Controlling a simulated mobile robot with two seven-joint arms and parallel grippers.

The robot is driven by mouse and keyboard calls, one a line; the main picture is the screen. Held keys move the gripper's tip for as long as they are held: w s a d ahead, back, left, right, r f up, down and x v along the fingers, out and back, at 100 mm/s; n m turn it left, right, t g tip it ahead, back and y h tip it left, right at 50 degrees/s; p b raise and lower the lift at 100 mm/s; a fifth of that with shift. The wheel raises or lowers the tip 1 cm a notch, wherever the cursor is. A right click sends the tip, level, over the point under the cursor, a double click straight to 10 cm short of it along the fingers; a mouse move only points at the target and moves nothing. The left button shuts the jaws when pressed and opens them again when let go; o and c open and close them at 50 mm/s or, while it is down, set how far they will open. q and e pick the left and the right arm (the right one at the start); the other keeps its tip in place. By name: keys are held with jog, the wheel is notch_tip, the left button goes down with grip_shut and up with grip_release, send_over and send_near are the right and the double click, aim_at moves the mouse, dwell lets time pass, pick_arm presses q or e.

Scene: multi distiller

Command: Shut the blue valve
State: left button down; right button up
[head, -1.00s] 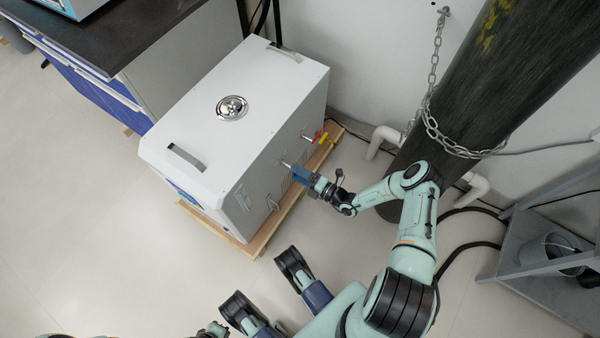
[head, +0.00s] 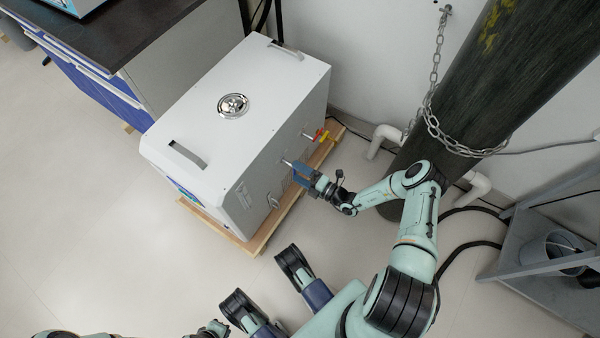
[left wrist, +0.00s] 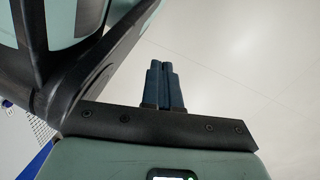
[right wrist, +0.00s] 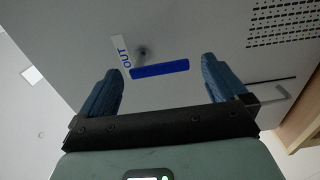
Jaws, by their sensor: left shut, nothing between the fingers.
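The blue valve (right wrist: 160,69) has a flat blue handle on a metal stem, on the side of the white distiller (head: 237,105), beside an "OUT" label. In the right wrist view, my right gripper (right wrist: 163,78) is open, with one finger on each side of the handle and gaps between. In the head view, my right gripper (head: 296,171) is at the distiller's side and the handle is hard to make out. My left gripper (left wrist: 165,66) is shut and empty over bare floor in the left wrist view.
The distiller stands on a wooden pallet (head: 262,238). A chained dark cylinder (head: 490,90) and a grey cart (head: 540,265) stand at right. A bench (head: 110,45) stands at left.

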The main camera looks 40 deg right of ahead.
pick_arm(q)
jog(key=w+r+t+p, duration=0.1)
jog(key=w+r+p, duration=0.1)
jog(key=w, duration=0.3)
jog(key=shift+d+r+t, duration=0.3)
jog(key=shift+r+t, duration=0.1)
jog(key=shift+r, duration=0.5)
pick_arm(e)
jog(key=v, duration=1.3)
jog(key=shift+s, duration=0.2)
pick_arm(q)
jog(key=shift+s+p, duration=0.1)
jog(key=shift+p, duration=0.2)
pick_arm(e)
jog(key=shift+r, duration=0.1)
